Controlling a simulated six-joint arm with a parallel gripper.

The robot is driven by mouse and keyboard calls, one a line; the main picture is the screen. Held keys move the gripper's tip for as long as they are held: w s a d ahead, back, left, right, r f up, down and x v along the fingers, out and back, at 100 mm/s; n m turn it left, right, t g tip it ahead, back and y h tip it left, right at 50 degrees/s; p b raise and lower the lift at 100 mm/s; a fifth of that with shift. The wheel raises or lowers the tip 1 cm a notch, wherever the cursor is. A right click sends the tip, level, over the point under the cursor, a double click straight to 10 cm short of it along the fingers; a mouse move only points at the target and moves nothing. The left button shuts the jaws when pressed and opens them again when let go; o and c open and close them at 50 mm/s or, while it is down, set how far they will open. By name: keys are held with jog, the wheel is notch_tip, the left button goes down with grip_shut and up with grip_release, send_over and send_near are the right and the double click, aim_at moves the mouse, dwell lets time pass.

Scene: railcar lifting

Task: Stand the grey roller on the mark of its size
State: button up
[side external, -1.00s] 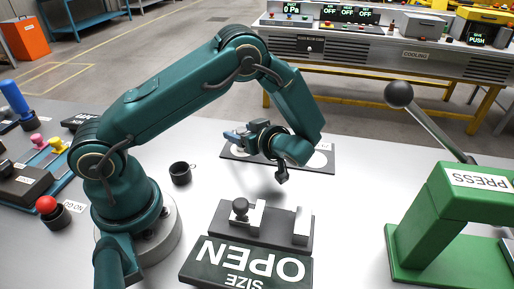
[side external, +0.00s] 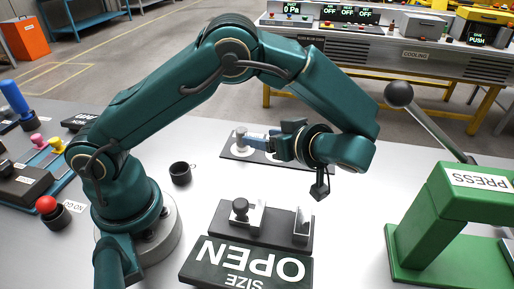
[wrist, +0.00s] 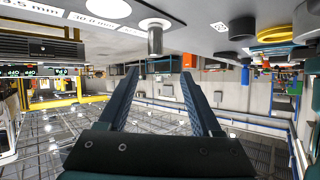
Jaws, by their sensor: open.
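The grey roller (side external: 241,138) stands upright at the left end of a dark plate (side external: 231,153) with white round marks. The wrist view shows the roller (wrist: 155,40) standing on a white round mark (wrist: 146,23), with another white mark (wrist: 113,8) beside it. One label (wrist: 90,20) reads 30.0 mm; the one nearest the roller is too small to read. My gripper (side external: 251,138) lies level, with its fingers towards the roller. In the wrist view my gripper (wrist: 160,73) is open and empty, and the roller is beyond its fingertips, apart from them.
A gauge block (side external: 270,240) with upright jaws and an OPEN SIZE sign (side external: 245,265) stand in front. A black cup (side external: 180,173) is at the left. The green press (side external: 440,215) with its ball lever (side external: 399,94) stands at the right. The table between them is clear.

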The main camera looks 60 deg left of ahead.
jog(key=s+d+r+m+t+h, duration=0.2)
jog(key=s+m+h, duration=0.3)
jog(key=m, duration=0.3)
jog(key=s+d+r+m+t+h, duration=0.2)
jog(key=s+r+m+t+h, duration=0.2)
jog(key=m, duration=0.5)
jog(key=s+r+h, duration=0.1)
jog(key=s+h, duration=0.1)
jog(key=h, duration=0.1)
jog(key=shift+s+r+h, duration=0.2)
jog(key=shift+s+h, duration=0.05)
jog(key=shift+h, duration=0.05)
jog(key=shift+d, duration=0.1)
